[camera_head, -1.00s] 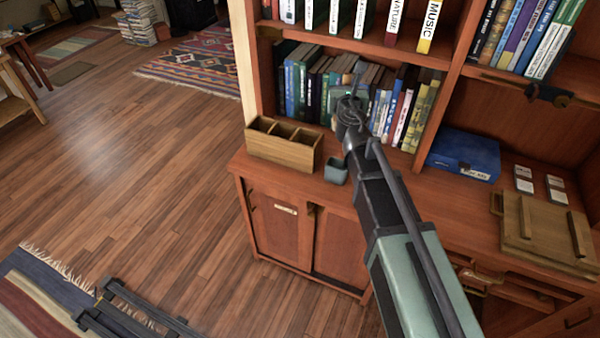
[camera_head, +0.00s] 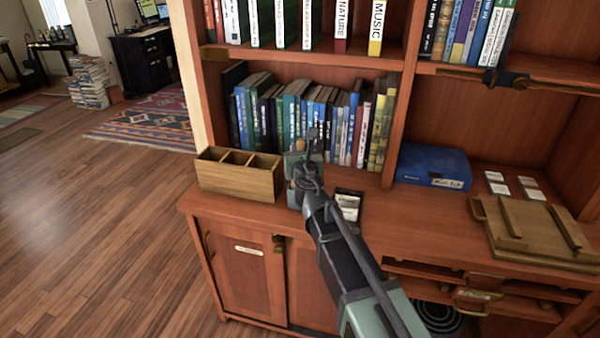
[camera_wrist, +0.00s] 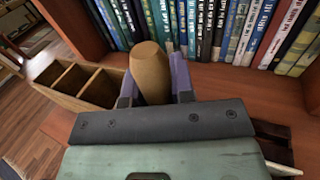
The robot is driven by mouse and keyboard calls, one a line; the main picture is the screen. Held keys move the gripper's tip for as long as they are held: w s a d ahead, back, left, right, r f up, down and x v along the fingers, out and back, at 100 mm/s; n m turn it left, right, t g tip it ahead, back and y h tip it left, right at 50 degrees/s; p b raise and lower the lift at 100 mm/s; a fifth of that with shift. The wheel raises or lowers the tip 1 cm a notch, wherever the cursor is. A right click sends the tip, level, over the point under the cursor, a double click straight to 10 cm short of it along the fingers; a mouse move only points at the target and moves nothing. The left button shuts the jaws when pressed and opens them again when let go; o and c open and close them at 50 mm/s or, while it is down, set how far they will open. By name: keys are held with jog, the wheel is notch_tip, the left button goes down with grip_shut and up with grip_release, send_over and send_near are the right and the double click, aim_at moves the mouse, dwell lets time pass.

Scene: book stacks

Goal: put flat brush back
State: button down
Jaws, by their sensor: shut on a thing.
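My gripper (camera_wrist: 153,90) is shut on a tan, smooth, rounded piece that looks like the handle of the flat brush (camera_wrist: 150,70). It stands up between the two purple-grey fingers; the bristles are not visible. In the head view my gripper (camera_head: 303,160) is over the cabinet counter, in front of the lower book row, to the right of a wooden box with three compartments (camera_head: 238,182). That box also shows left of the held piece in the wrist view (camera_wrist: 62,97). A small grey cup (camera_head: 293,198) stands on the counter, partly hidden by my arm.
Books (camera_head: 290,110) fill the shelf behind. A small dark tray of cards (camera_head: 349,203) lies right of my arm. A blue box (camera_head: 434,165), cards (camera_head: 512,183) and a wooden board (camera_head: 530,230) are farther right. The counter's front edge is near.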

notch_tip(320, 180, down, 4)
jog(key=b, duration=0.2)
jog(key=shift+b, duration=0.4)
jog(key=c, duration=1)
grip_release()
jog(key=shift+r, duration=0.15)
jog(key=shift+s+r, duration=0.1)
jog(key=shift+s, duration=0.05)
jog(key=s, duration=0.3)
jog(key=s+d, duration=0.1)
jog(key=s, duration=0.3)
jog(key=s+d, duration=0.1)
jog(key=s, duration=0.3)
jog(key=shift+s, duration=0.25)
